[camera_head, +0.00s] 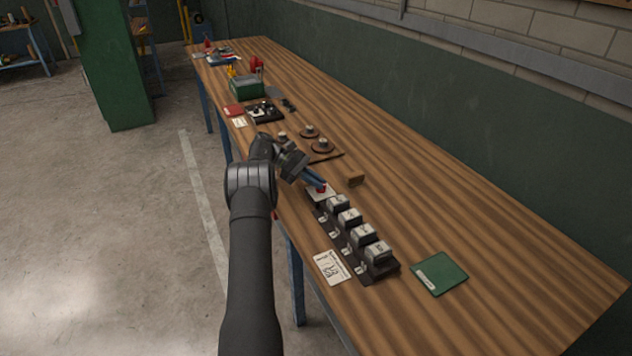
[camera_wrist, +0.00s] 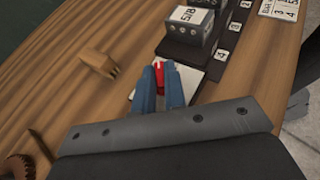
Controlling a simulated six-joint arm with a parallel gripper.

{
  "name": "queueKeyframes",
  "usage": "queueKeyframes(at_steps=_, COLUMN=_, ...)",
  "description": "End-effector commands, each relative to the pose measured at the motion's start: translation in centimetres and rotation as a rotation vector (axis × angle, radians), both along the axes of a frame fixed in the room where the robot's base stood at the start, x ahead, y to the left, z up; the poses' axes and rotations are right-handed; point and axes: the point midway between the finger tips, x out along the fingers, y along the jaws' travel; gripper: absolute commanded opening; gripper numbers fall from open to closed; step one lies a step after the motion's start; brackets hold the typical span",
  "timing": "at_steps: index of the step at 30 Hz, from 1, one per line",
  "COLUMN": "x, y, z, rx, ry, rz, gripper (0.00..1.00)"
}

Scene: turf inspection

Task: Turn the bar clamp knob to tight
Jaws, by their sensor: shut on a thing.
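A red knob (camera_wrist: 158,75) sits over a white plate at the end of the row of grey blocks; it also shows in the head view (camera_head: 322,188). My gripper (camera_wrist: 159,77) has its two blue fingers closed on either side of the red knob, touching it. In the head view my gripper (camera_head: 318,184) reaches down to the same knob from the left.
Several grey blocks (camera_head: 350,217) stand in a dark rack right beside the knob. A small wooden block (camera_head: 355,179) lies close behind it. A printed card (camera_head: 331,267) and a green booklet (camera_head: 439,273) lie nearer. The table's right side is clear.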

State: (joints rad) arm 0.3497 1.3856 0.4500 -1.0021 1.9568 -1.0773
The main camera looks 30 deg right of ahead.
Motion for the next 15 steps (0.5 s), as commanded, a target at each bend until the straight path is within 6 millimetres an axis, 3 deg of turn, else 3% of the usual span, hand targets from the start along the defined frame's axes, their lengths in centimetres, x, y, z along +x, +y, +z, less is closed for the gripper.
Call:
queueKeyframes(at_steps=11, x=0.0, y=0.02, z=0.05, rx=-0.001, ry=0.0, rz=-0.004, gripper=0.0)
queueKeyframes(at_steps=12, x=0.0, y=0.01, z=0.06, rx=-0.001, ry=0.0, rz=-0.004, gripper=0.15)
queueKeyframes(at_steps=15, x=0.0, y=0.02, z=0.05, rx=-0.001, ry=0.0, rz=-0.004, gripper=0.33)
